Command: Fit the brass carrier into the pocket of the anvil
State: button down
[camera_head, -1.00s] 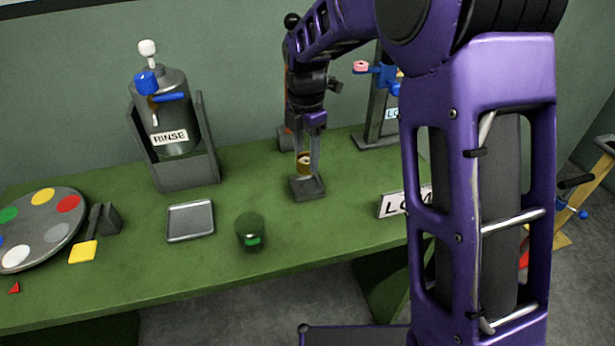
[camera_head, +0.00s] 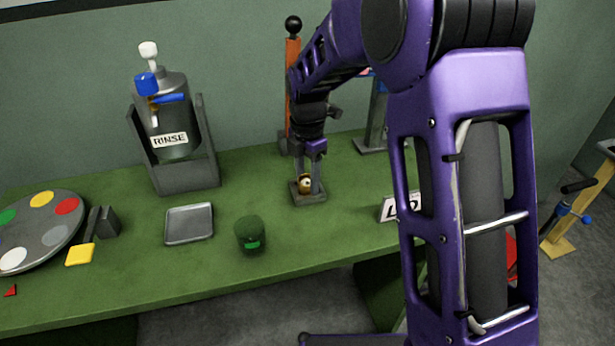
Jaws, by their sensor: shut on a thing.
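My gripper (camera_head: 306,180) points down at the back middle of the green bench, shut on the brass carrier (camera_head: 305,184). The carrier is a small brass piece with a pale spot, low between the fingers. The anvil (camera_head: 311,199), a small dark grey block, stands on the bench directly below. The carrier is at the anvil's top. The fingers and the small size hide whether it is seated in the pocket or just above it.
A grey tray (camera_head: 189,223) and a dark green canister (camera_head: 250,235) lie left of the anvil. A rinse tank (camera_head: 173,125) stands behind. A lettered sign (camera_head: 396,208) stands to the right, partly behind my arm. An orange post (camera_head: 293,90) rises behind my gripper.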

jog(key=shift+s+f, duration=0.2)
jog(key=shift+f, duration=0.4)
jog(key=shift+c, duration=1.5)
grip_release()
jog(key=shift+d+f, duration=0.1)
notch_tip(320, 180, up, 14)
jog(key=p, duration=0.2)
jog(key=shift+w+f+p, duration=0.15)
jog(key=shift+w+p, duration=0.05)
jog(key=shift+p, duration=0.15)
